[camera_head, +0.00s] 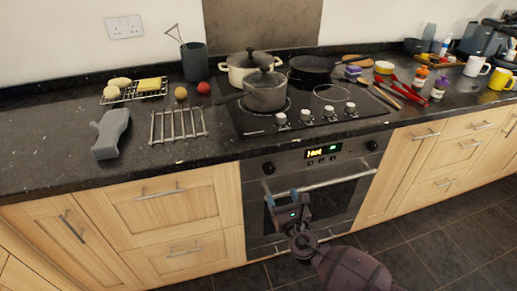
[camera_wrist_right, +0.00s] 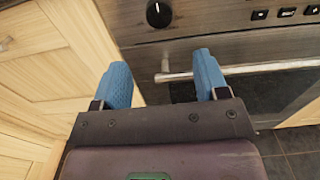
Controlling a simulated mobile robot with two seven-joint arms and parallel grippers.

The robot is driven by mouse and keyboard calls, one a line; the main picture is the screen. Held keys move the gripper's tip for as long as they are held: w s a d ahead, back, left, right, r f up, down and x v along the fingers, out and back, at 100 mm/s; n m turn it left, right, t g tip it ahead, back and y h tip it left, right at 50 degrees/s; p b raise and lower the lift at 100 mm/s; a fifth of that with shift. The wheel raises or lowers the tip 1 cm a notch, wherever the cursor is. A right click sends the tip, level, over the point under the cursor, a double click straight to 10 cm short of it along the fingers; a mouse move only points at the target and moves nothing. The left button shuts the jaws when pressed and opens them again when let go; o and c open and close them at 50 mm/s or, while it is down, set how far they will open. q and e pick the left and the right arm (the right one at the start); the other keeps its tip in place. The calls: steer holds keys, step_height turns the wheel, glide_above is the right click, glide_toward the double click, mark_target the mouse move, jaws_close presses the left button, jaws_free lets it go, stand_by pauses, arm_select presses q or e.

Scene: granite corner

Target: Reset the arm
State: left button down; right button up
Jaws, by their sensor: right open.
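My right gripper (camera_head: 283,199) is in front of the oven door, below the counter edge. Its arm comes in from the bottom of the head view. The oven handle (camera_head: 325,183) is close by in the head view. The handle (camera_wrist_right: 235,70) runs behind the fingers in the wrist view, and whether they touch it I cannot tell. My left gripper is not in view.
The oven door (camera_head: 340,207) is shut below the hob (camera_head: 320,108). A pot (camera_head: 243,66), a saucepan (camera_head: 265,92) and a frying pan (camera_head: 312,64) stand on the hob. A metal rack (camera_head: 178,125) and a grey object (camera_head: 110,135) lie on the counter at left. Dark floor (camera_head: 440,240) is clear at right.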

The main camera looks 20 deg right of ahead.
steer(key=s+d+f+m+g, duration=0.2)
steer(key=s+m, duration=0.7)
steer(key=m, duration=0.3)
steer(key=s+d+f+m+g, duration=0.2)
steer(key=s+m, duration=0.7)
steer(key=m, duration=0.2)
steer(key=s+d+f+m+g, duration=0.2)
steer(key=s+d+m+g, duration=0.1)
steer(key=s+m, duration=0.6)
steer(key=m, duration=0.3)
steer(key=shift+s+f+m+h, duration=0.2)
steer(key=shift+f+m+h, duration=0.1)
steer(key=shift+h, duration=0.1)
